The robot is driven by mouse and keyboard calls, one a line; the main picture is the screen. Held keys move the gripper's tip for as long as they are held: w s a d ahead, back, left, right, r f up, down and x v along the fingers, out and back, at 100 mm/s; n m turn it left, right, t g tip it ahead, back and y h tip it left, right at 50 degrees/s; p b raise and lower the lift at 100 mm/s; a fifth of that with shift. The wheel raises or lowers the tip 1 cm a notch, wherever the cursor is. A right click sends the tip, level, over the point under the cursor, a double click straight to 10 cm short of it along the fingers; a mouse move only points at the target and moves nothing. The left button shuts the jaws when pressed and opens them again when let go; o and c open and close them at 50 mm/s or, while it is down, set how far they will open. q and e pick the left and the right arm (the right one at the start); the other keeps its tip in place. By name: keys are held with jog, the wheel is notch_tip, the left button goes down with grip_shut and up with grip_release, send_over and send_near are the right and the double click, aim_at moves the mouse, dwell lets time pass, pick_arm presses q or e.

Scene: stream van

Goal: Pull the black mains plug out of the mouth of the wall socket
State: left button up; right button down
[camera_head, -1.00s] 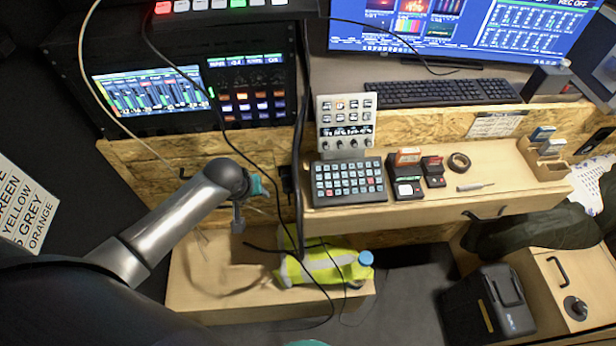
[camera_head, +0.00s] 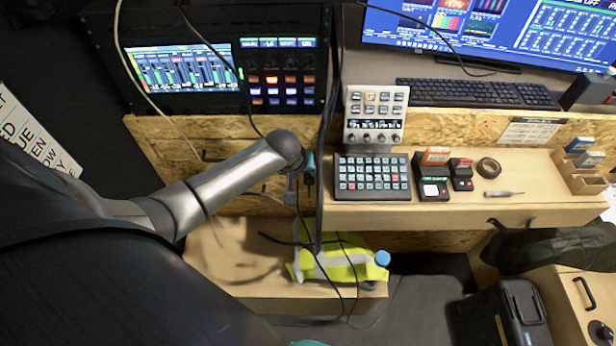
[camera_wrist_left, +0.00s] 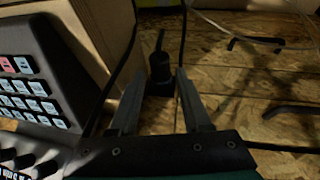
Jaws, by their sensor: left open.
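The black mains plug (camera_wrist_left: 160,65) shows in the left wrist view, upright in the mouth of the dark wall socket (camera_wrist_left: 160,87) on the chipboard wall. A black cord rises from the plug. My left gripper (camera_wrist_left: 160,77) is open, with one finger on each side of the plug and socket in the picture. I cannot tell whether the fingers touch the plug. In the head view my left gripper (camera_head: 293,188) is at the chipboard wall, left of the desk drawer, and mostly hides the plug and socket.
Black cables (camera_head: 325,130) hang close beside my left gripper. A keypad (camera_head: 372,176) stands on the desk just right of it. Below, a low wooden bench (camera_head: 222,262) bears a yellow-green item (camera_head: 340,266).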

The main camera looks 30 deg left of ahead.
aim_at(308, 178)
pick_arm(q)
jog(key=shift+b+x, duration=1.1)
jog(key=shift+x, duration=1.6)
jog(key=shift+c, duration=0.2)
grip_shut()
